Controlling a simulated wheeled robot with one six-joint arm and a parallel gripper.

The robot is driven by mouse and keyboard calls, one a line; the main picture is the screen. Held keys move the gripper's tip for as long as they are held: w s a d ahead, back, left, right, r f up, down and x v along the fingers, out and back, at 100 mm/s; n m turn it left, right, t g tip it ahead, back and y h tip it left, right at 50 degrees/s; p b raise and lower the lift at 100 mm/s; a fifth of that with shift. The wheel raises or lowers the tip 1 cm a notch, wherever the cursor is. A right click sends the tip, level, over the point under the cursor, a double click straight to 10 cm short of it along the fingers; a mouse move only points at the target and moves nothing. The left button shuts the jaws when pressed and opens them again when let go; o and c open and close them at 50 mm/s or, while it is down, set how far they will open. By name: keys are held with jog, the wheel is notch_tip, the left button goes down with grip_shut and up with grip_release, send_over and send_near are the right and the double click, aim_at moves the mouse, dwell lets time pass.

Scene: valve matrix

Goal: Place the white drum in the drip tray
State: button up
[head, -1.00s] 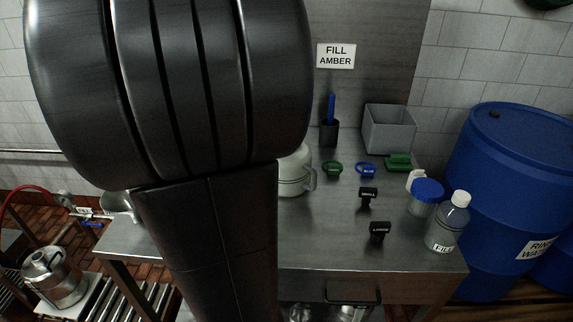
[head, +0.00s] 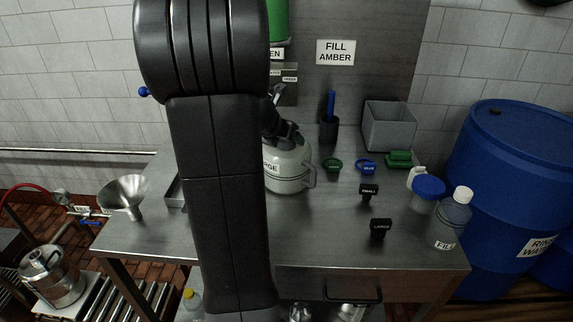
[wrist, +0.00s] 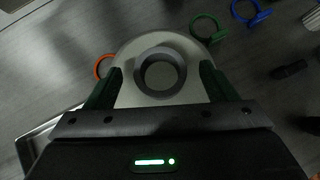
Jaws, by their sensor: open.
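The white drum (head: 290,172), with a label ending in "RGE" and a side handle, stands upright on the steel table. In the wrist view the drum (wrist: 128,98) shows from above with its round grey neck between the fingers. My gripper (head: 285,138) is at the drum's top; in the wrist view my gripper (wrist: 155,85) is open, one green-lined finger on each side of the neck. Whether the fingers touch it I cannot tell. The drip tray (head: 173,192) is left of the drum, mostly hidden behind my arm; its corner (wrist: 27,143) shows at the wrist view's lower left.
A steel funnel (head: 128,197) stands at the table's left. Green (head: 332,165) and blue (head: 366,166) rings, black SMALL (head: 368,192) and LARGE (head: 380,229) tags, a blue-lidded jar (head: 427,192) and a bottle (head: 455,212) are to the right. An orange ring (wrist: 103,66) lies beside the drum.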

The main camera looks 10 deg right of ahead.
jog(key=shift+w+d+f, duration=0.15)
jog(key=shift+w+f, duration=0.05)
jog(key=shift+f, duration=0.05)
jog(key=shift+c, duration=0.5)
jog(key=c, duration=1.4)
grip_shut()
jog(key=shift+r, duration=0.2)
